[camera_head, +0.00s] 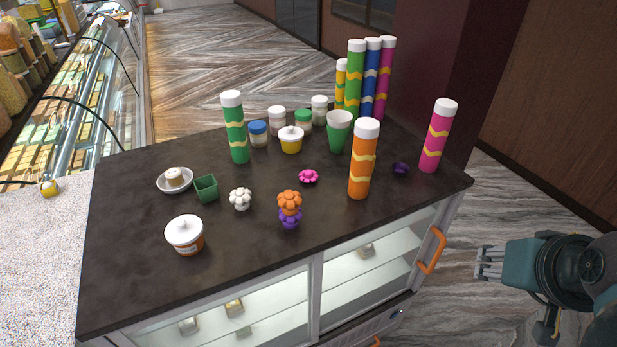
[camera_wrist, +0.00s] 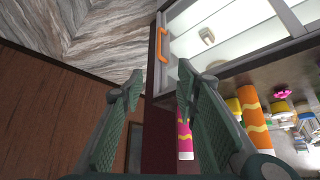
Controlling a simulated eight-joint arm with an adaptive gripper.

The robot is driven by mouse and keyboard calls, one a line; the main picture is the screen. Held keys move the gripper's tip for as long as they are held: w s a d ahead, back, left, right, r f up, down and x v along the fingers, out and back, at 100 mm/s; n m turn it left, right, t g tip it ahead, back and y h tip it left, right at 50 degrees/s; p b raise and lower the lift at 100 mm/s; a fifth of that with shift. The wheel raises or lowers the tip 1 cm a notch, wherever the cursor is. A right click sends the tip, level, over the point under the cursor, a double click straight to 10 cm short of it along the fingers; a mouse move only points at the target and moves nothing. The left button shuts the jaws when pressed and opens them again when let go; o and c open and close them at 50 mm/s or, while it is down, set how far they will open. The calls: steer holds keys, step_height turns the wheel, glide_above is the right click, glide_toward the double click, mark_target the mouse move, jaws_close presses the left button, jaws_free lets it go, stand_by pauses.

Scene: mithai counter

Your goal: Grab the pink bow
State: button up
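The pink bow (camera_head: 308,177) lies on the dark counter top (camera_head: 140,220), near its middle, left of the orange tube (camera_head: 362,160). It also shows small at the right in the wrist view (camera_wrist: 283,93). My gripper (camera_head: 482,263) is off the right side of the counter, well apart from the bow and lower than the counter top. In the wrist view my gripper (camera_wrist: 158,88) has its two fingers spread wide with nothing between them.
Orange and purple bows (camera_head: 289,202) sit together in front of the pink one; a white bow (camera_head: 240,198) is to its left. A pink tube (camera_head: 437,136) and dark purple bow (camera_head: 401,168) stand near the right edge. An orange handle (camera_head: 432,250) juts from the cabinet front.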

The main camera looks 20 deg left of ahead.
step_height(320, 180, up, 9)
steer(key=w+a+r+n+g, duration=0.2)
steer(key=w+a+r+n, duration=0.2)
steer(key=w+a, duration=0.25)
steer(key=w+a+r+n+g, duration=0.1)
steer(key=w+a+r+n, duration=0.2)
steer(key=w+a, duration=0.35)
steer(key=w+a+n+g, duration=0.1)
steer(key=w+a+n, duration=0.2)
steer(key=w+a, duration=0.35)
steer(key=w+a+n+g, duration=0.1)
steer(key=w+a+n, duration=0.2)
steer(key=a, duration=0.6)
steer(key=w+a+f+n+g+h, duration=0.1)
steer(key=w+a+f+n, duration=0.15)
steer(key=a, duration=0.75)
steer(key=w+a+f+n+g+h, duration=0.1)
steer(key=w+a+f+n, duration=0.2)
steer(key=a, duration=0.7)
step_height(320, 180, down, 12)
steer(key=s, duration=0.1)
steer(key=shift+a+f, duration=0.15)
steer(key=shift+a, duration=0.25)
steer(key=shift+n, duration=0.25)
